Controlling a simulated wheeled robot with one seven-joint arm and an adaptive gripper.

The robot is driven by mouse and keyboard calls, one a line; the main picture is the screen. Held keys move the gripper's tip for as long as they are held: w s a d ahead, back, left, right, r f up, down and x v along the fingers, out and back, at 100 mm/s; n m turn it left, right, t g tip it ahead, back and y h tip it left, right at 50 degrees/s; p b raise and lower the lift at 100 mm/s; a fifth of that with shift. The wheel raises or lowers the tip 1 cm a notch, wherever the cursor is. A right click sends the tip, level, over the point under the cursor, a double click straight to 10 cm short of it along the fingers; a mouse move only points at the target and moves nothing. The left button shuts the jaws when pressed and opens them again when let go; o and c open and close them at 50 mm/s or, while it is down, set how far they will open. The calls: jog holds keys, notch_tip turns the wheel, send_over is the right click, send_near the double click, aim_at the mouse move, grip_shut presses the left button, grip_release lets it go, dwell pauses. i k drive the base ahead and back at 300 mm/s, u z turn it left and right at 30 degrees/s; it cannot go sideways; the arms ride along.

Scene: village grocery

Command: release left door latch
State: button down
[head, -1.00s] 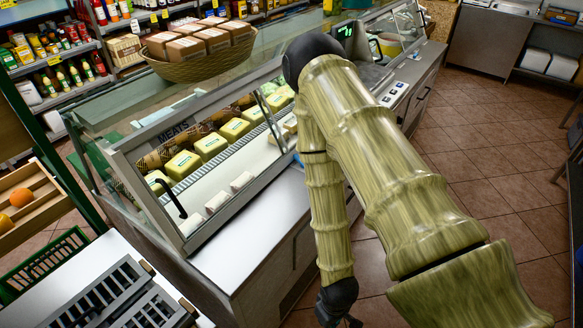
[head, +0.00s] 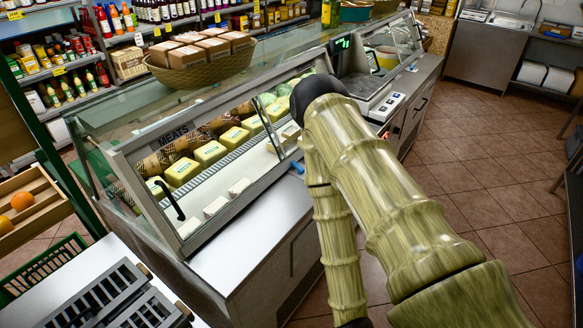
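The glass display case (head: 118,160) labelled MEATS holds yellow and white packs behind glass doors. A black curved handle (head: 170,201) is on the left door, its lower end near the frame. A small blue piece (head: 297,167) shows at the lower right of the door frame, beside my arm; I cannot tell whether it is a latch. No left door latch can be made out for certain. My bamboo-patterned arm rises in front of the case's right part and bends down. My gripper is below the bottom edge of the head view; only a dark part of my wrist shows there.
A white counter ledge (head: 235,226) runs before the doors. A scale (head: 376,92) stands to the right. A basket of packs (head: 202,66) sits on the case. Grey crates (head: 110,300) are at lower left. The tiled floor (head: 480,170) is clear on the right.

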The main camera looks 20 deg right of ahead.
aim_at(297, 167)
jog(key=k, duration=1.2)
jog(key=z, duration=0.7)
jog(key=i, duration=1.65)
jog(key=u, duration=0.55)
